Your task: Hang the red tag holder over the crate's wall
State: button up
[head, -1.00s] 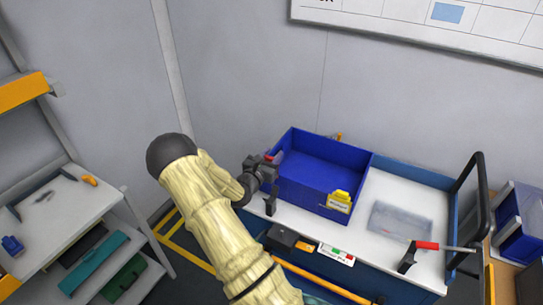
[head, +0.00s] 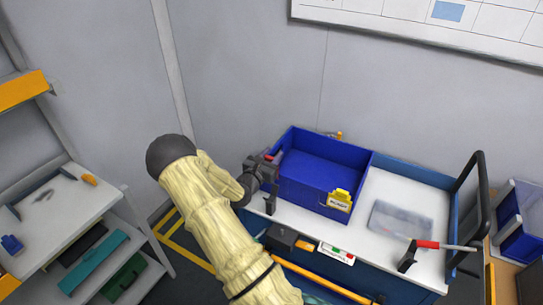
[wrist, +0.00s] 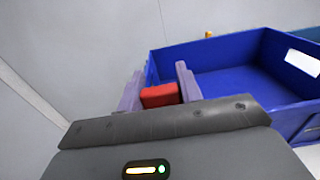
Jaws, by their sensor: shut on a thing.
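The red tag holder (wrist: 160,96) is between the two fingers of my gripper (wrist: 158,92) in the wrist view. My gripper is shut on it. The blue crate (wrist: 228,87) lies just beyond and to the right, with its left wall beside the right finger. In the head view my gripper (head: 270,165) is at the crate's left wall, and the crate (head: 305,188) stands on the cart. Only a bit of red shows at the fingers there. The holder's lower part is hidden, so I cannot tell whether it is around the wall or touching it.
A yellow tag holder (head: 340,199) hangs on the crate's front wall. A clear flat pouch (head: 401,222) and a red-handled tool (head: 428,245) lie on the white cart top (head: 385,188) to the right. A shelf unit (head: 70,215) stands at left.

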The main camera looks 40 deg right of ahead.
jog(key=shift+f+b, duration=0.9)
jog(key=shift+f, duration=0.65)
jog(key=o, duration=1)
jog(key=shift+o, duration=0.2)
jog(key=shift+a, duration=0.15)
jog(key=b+v, duration=0.2)
jog(key=v, duration=1.5)
jog(key=shift+r, duration=0.1)
